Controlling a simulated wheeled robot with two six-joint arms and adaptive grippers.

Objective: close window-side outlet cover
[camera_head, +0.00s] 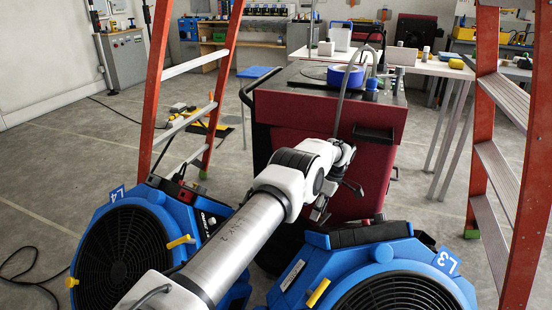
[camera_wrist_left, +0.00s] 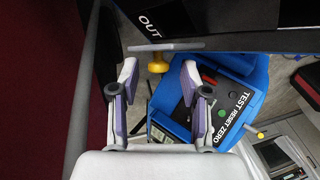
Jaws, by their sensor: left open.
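In the left wrist view, a thin grey plate (camera_wrist_left: 177,46) shows edge-on beside a black surface with a white "OUT" label (camera_wrist_left: 165,18). A yellow knob (camera_wrist_left: 156,67) sticks out below the plate; this looks like an outlet cover, but I cannot tell whether it is the window-side one. My left gripper (camera_wrist_left: 159,68) is open, its two fingers apart, with the knob appearing between the fingertips; contact cannot be judged. In the head view my left gripper (camera_head: 337,203) is in front of the dark red cabinet (camera_head: 310,125), and the cover is not clearly visible. My right gripper is out of view.
Blue fan units marked L4 (camera_head: 80,243) and L3 (camera_head: 325,262) flank my arm. A blue panel reading "TEST RESET ZERO" (camera_wrist_left: 222,110) lies close to the right finger. Orange ladders stand left (camera_head: 220,75) and right (camera_head: 535,190). Cables lie on the left floor.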

